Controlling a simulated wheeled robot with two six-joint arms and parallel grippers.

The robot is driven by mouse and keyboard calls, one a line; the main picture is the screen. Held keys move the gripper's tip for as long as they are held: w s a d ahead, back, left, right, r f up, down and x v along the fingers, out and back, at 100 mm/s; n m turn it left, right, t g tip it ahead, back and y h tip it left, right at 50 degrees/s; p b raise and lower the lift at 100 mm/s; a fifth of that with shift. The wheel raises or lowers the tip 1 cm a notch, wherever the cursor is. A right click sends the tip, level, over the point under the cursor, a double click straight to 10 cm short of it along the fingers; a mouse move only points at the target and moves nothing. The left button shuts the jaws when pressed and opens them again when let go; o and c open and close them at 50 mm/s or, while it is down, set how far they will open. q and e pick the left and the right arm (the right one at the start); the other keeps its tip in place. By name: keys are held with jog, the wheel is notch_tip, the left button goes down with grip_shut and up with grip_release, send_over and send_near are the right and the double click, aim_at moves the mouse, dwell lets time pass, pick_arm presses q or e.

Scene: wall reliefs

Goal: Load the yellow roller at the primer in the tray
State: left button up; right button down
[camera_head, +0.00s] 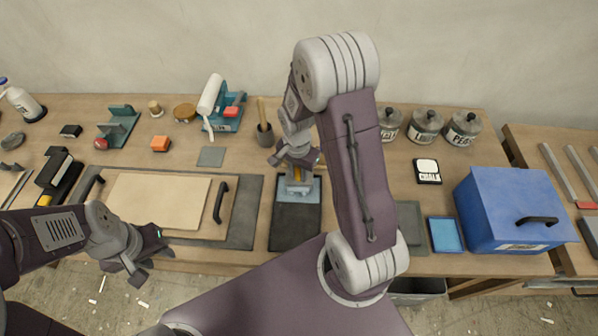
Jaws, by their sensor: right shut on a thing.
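My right gripper (297,163) is above the far end of the dark tray (295,228), pointing down and shut on the yellow roller. Only a small yellow part of the roller (297,175) shows below the jaws; my gripper and arm hide the rest. The primer (312,190) is a pale blue-grey patch at the tray's far end, right under the roller. I cannot tell whether the roller touches it. My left gripper (152,267) is open and empty near the table's front edge, in front of the wooden panel (160,198).
A cup with a wooden handle (264,135) stands just behind the tray on the left. A blue box (515,210), a light-blue tray (446,234) and a chalk box (427,171) are on the right. Grey jars (425,127) and a white roller on a teal stand (210,94) are at the back.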

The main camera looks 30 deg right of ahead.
notch_tip(320, 180, up, 7)
jog(key=p, duration=0.6)
jog(key=shift+w, duration=0.1)
jog(key=shift+d, duration=0.1)
jog(key=shift+f, duration=0.15)
dwell(0.5)
